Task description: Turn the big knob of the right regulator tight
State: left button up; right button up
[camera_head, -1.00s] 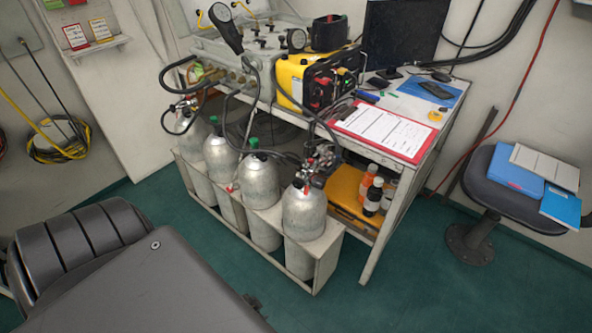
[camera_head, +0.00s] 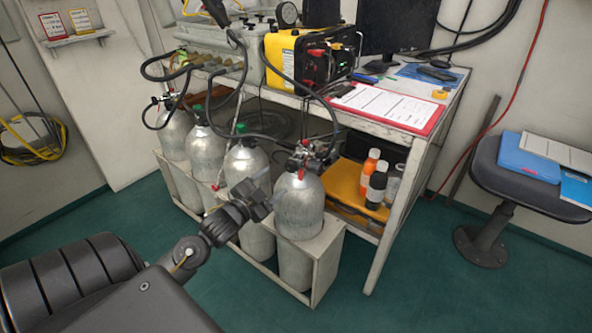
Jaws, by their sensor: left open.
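The right regulator (camera_head: 314,156) sits on top of the rightmost grey cylinder (camera_head: 298,208), with a black hose rising from it. Its dark parts are small and crowded, so I cannot pick out the big knob clearly. My left gripper (camera_head: 264,190) is in front of the cylinders, lower than the regulator and to its left, apart from it. It is open, with nothing seen between its fingers. My right gripper is out of view. The left regulator (camera_head: 170,101) is on the leftmost cylinder.
Several cylinders stand in a white rack (camera_head: 327,262); two middle ones have green caps. Hoses loop above them to the grey panel (camera_head: 222,42). The bench (camera_head: 413,140) carries a yellow unit (camera_head: 296,58) and a clipboard (camera_head: 388,104). A stool (camera_head: 510,185) stands right; the green floor ahead is clear.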

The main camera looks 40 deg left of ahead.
aim_at(290, 168)
pick_arm(q)
jog(key=w, duration=0.6)
jog(key=w+b, duration=0.1)
jog(key=w, duration=0.1)
jog(key=shift+w+a, duration=0.25)
jog(key=shift+w, duration=0.75)
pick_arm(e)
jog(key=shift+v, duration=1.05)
pick_arm(q)
jog(key=shift+c, duration=0.5)
jog(key=c, duration=0.8)
jog(key=shift+c, duration=0.2)
jog(key=m+p, duration=0.3)
jog(key=shift+f, duration=0.15)
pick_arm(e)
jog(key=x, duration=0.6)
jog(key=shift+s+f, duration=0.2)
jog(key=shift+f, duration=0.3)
